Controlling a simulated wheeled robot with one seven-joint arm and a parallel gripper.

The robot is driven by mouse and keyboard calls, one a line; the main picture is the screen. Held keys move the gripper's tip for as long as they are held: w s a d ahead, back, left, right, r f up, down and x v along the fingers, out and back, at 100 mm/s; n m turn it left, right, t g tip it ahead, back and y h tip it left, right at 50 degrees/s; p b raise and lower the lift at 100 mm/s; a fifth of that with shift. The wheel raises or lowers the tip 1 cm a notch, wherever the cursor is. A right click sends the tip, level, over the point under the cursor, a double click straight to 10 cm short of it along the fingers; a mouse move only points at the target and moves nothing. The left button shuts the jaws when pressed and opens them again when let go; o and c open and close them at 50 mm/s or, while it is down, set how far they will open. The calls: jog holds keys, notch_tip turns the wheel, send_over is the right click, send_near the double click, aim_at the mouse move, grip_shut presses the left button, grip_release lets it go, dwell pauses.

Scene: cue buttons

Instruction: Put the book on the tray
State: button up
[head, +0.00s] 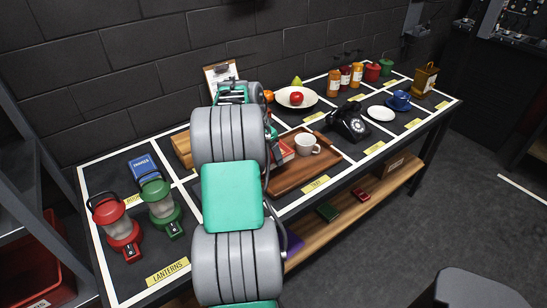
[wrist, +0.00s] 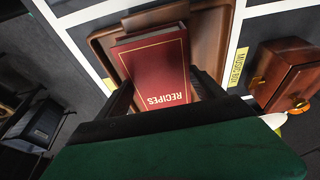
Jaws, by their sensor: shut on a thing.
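The red book (wrist: 155,75), marked RECIPES, is between the two dark fingers of my gripper (wrist: 163,92) in the wrist view. My gripper is shut on it. In the head view only a small part of the red book (head: 287,151) shows beside my arm, at the left part of the brown wooden tray (head: 290,184). The tray's rim also shows behind the book in the wrist view (wrist: 101,44). I cannot tell whether the book touches the tray. My arm hides most of the gripper and book in the head view.
A white cup (head: 307,145) stands on the tray. A black telephone (head: 349,124) is right of it, and a bowl with a red fruit (head: 296,98) is behind. Green (head: 161,205) and red lanterns (head: 119,228) and a blue book (head: 143,166) are at left. A wooden music box (wrist: 284,75) is near.

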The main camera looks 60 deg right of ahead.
aim_at(272, 158)
jog(key=x, duration=0.4)
jog(key=d+x, duration=0.1)
jog(key=shift+w+d+f, duration=0.15)
jog(key=shift+w+f, duration=0.15)
jog(key=shift+w, duration=0.1)
jog(key=shift+f, duration=0.45)
jog(key=o, duration=1.6)
jog(key=shift+o, duration=0.2)
jog(key=shift+w+r, duration=0.1)
jog(key=shift+r, duration=0.5)
jog(key=v, duration=1.1)
jog(key=shift+a+r, duration=0.1)
jog(key=shift+a, duration=0.15)
